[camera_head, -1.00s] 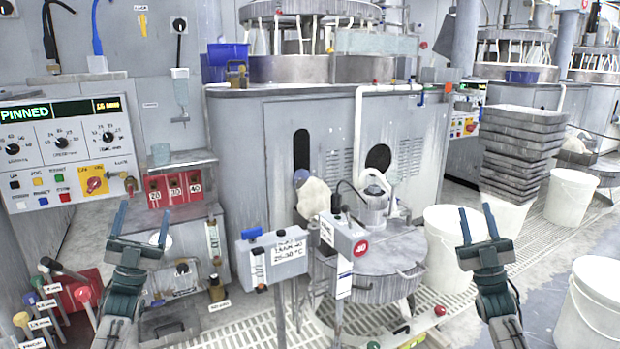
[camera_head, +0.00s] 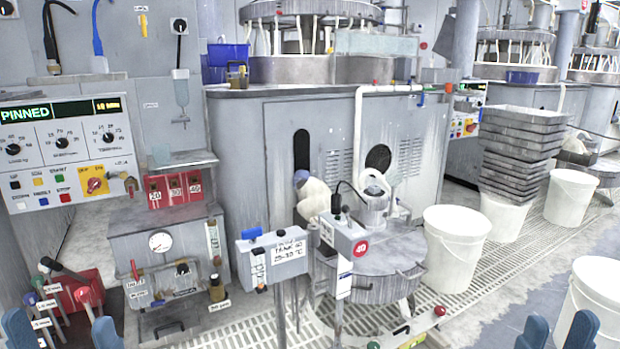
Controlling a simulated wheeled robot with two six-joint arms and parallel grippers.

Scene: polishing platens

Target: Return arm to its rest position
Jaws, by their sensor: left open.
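Only the fingertips of my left gripper (camera_head: 61,331) show, at the bottom left edge of the head view. Its two blue fingers stand well apart with nothing between them. Only the fingertips of my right gripper (camera_head: 557,332) show, at the bottom right edge. Its two fingers are also apart with nothing between them. Both wrists and arms are out of the picture below.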

